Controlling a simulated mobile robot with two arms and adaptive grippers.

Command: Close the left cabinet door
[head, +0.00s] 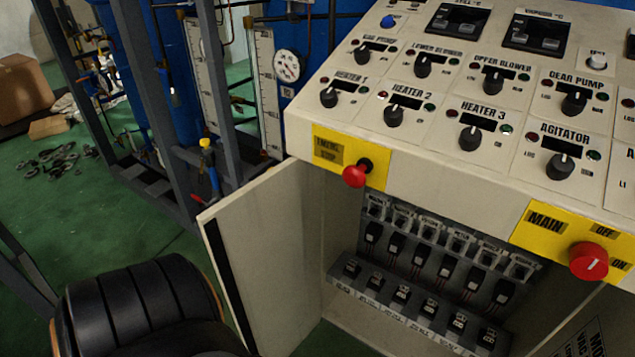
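The left cabinet door (268,255) is a cream panel with a dark strip along its free edge. It stands wide open, swung out toward me from the left side of the cabinet (345,235). Behind it the cabinet interior shows rows of black breakers (445,272). Part of my own arm (140,305), black and ribbed, shows at the bottom left, in front of the door's lower outer side. Neither of my grippers is in view. The door's lower end is cut off by the frame and partly hidden by my arm.
The control panel (440,115) with knobs overhangs the cabinet. Red emergency-stop (354,175) and main (588,262) knobs stick out from its front. Part of another panel (585,340) with lettering shows at bottom right. Metal frame posts (165,110) stand behind the door; green floor (90,215) is open at left.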

